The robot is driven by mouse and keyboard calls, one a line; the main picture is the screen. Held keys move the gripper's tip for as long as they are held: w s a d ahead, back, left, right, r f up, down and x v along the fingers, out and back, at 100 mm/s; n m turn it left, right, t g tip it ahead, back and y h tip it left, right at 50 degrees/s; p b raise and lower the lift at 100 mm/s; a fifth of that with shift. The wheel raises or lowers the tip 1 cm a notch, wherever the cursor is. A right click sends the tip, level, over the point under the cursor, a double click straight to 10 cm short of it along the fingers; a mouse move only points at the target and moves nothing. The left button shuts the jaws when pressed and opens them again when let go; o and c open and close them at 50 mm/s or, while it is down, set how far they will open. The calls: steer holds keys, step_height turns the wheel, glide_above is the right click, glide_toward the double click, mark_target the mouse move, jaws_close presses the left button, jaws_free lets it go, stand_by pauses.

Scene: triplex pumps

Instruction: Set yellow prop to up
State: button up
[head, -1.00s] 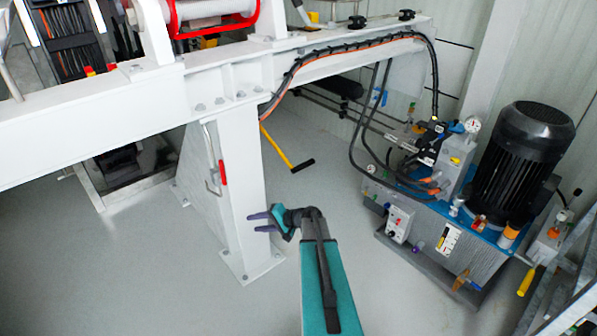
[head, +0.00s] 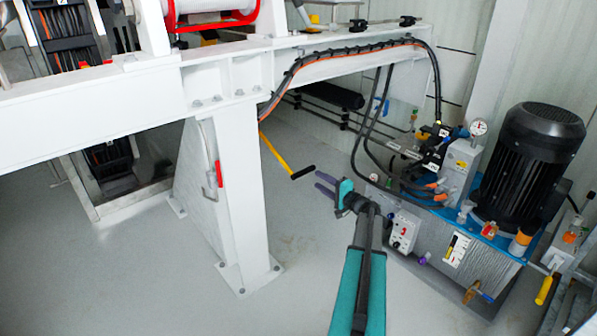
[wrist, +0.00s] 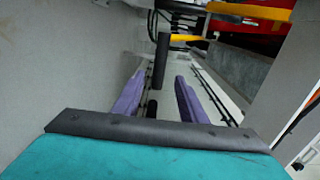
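The yellow prop (head: 275,150) is a thin yellow bar that slants down to the right from behind the white post, ending in a black grip (head: 303,173). My gripper (head: 320,183), with purple fingers, is just right of and below this grip in the head view, fingers pointing left. In the wrist view my gripper (wrist: 157,90) is open and empty, its two fingers apart. A black bar that looks like the grip (wrist: 162,60) stands ahead, in line with the gap between them. The prop's upper end is hidden behind the white frame.
The white post (head: 238,195) stands left of my gripper under a white beam (head: 130,95). A hydraulic unit with a black motor (head: 530,160) and a control box (head: 404,230) stands at the right. Black hoses (head: 368,130) hang behind. Grey floor is open in front.

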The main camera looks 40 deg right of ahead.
steer(key=w+d+b, duration=0.1)
steer(key=w+b, duration=0.2)
steer(key=w, duration=1)
steer(key=shift+w+f, duration=0.25)
steer(key=shift+w, duration=0.15)
jaws_close()
steer(key=shift+a+r, duration=0.1)
steer(key=shift+a, duration=0.1)
